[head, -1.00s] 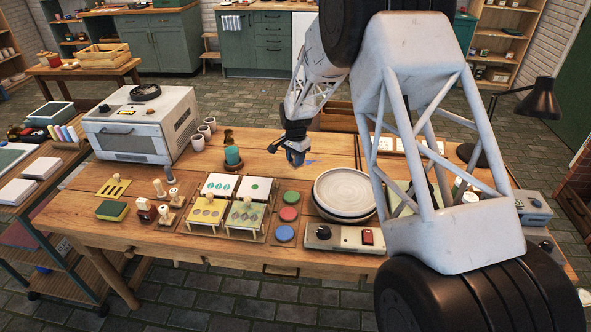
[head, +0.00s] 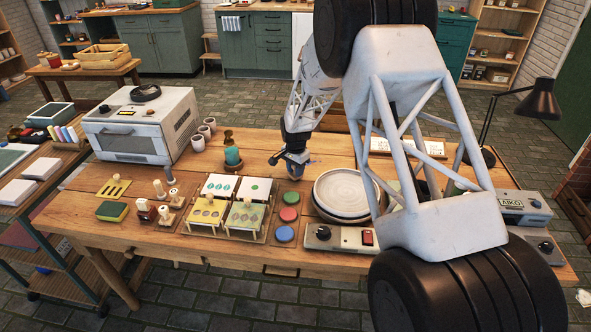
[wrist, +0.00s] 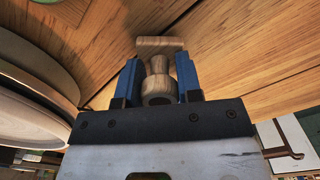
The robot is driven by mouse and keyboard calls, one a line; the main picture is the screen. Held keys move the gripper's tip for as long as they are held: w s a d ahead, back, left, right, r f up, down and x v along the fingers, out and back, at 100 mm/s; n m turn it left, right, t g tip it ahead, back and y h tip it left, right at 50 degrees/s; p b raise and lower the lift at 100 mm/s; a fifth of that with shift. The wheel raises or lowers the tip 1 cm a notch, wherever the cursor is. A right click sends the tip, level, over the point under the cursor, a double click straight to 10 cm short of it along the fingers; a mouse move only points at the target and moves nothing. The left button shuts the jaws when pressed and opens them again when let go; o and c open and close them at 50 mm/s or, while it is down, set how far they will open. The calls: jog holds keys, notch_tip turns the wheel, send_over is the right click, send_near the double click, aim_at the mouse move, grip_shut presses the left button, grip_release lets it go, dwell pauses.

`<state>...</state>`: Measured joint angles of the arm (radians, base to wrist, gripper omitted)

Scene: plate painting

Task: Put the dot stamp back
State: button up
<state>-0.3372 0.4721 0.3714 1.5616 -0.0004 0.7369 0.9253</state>
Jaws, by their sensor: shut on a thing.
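My gripper (head: 291,166) is over the back middle of the table. In the wrist view its blue fingers (wrist: 159,78) are shut on a wooden stamp (wrist: 157,66), taken here as the dot stamp. The stamp has a rounded handle and a flat block at its far end; its printing face is hidden. In the head view the held stamp cannot be made out. Several small wooden stamps (head: 165,214) stand at the left of the table, beside a green sponge-like block (head: 112,210) and a yellow slotted plate (head: 114,187).
Stencil frames (head: 243,218) stand at the front middle. Coloured ink pads (head: 289,214) lie right of them. Stacked plates (head: 343,192) are to the right. A white oven (head: 125,142) fills the back left.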

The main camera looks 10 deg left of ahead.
dwell(0.3)
jog(key=o, duration=0.8)
jog(key=shift+f, duration=0.1)
jog(key=shift+c, duration=0.2)
notch_tip(320, 180, up, 12)
jog(key=shift+f, duration=0.15)
jog(key=shift+r, duration=0.3)
dwell(0.5)
